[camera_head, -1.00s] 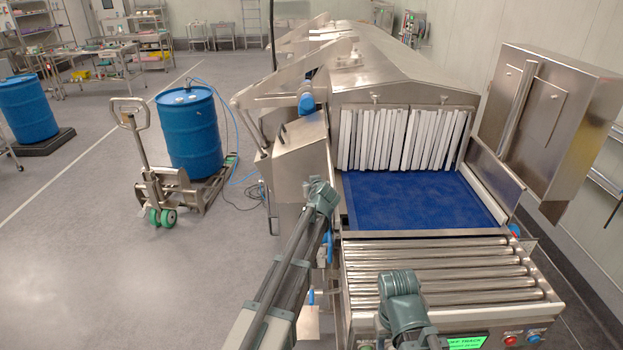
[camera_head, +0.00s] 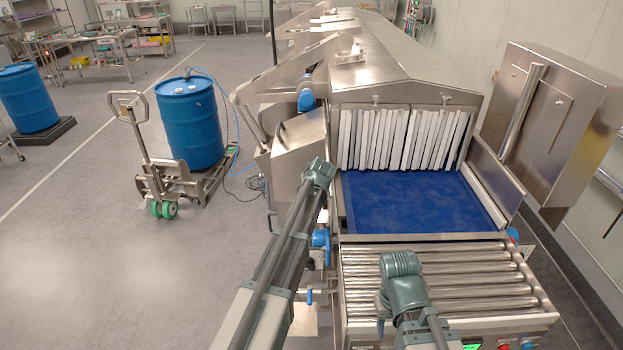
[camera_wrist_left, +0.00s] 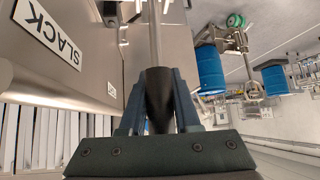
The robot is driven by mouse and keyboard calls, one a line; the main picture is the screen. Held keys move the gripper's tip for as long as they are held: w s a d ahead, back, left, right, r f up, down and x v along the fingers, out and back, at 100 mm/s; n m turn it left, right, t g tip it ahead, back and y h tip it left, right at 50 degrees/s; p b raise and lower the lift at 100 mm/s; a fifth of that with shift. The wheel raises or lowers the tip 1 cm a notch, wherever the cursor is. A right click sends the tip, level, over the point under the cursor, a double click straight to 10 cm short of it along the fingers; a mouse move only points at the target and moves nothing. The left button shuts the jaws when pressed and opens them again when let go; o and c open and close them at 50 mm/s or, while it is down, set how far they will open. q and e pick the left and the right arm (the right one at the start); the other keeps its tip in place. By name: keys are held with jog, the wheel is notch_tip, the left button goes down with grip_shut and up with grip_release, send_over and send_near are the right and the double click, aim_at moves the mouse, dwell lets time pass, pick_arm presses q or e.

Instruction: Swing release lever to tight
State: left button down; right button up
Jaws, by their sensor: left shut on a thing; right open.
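In the left wrist view, my left gripper (camera_wrist_left: 158,125) is shut on the black grip of the release lever (camera_wrist_left: 157,88). The lever's bare metal rod runs from the grip to the top of the picture. A white plate reading SLACK (camera_wrist_left: 62,42) sits on the steel housing left of the lever. No plate reading TIGHT can be made out. In the head view, the left arm reaches the housing's left side; its fingers and the lever cannot be made out there. My right gripper (camera_head: 382,326) is open, low over the rollers, and partly hidden by its own wrist.
The roller conveyor (camera_head: 470,275) leads to a blue belt (camera_head: 415,200) and a tunnel with white strip curtains (camera_head: 400,139). A blue valve handle (camera_head: 321,238) is close beside my left arm.

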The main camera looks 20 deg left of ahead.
pick_arm(q)
jog(key=w+a+f+g+h+p, duration=0.1)
jog(key=w+f+g+h+p, duration=0.1)
jog(key=g, duration=0.4)
jog(key=shift+w+a+f+m+g, duration=0.25)
jog(key=shift+w+f, duration=0.55)
jog(key=shift+w, duration=0.55)
pick_arm(e)
jog(key=shift+w+a+r, duration=0.1)
jog(key=shift+w+r, duration=0.15)
jog(key=shift+r, duration=0.35)
jog(key=shift+w+r, duration=0.2)
jog(key=shift+r, duration=0.35)
pick_arm(q)
jog(key=c, duration=0.6)
grip_release()
jog(key=shift+w+f, duration=0.1)
pick_arm(e)
jog(key=shift+r, duration=0.15)
pick_arm(q)
jog(key=p+v, duration=1.1)
jog(key=v, duration=0.1)
jog(key=shift+w+p, duration=0.1)
jog(key=shift+p, duration=0.25)
pick_arm(e)
notch_tip(320, 180, up, 12)
jog(key=shift+f, duration=0.25)
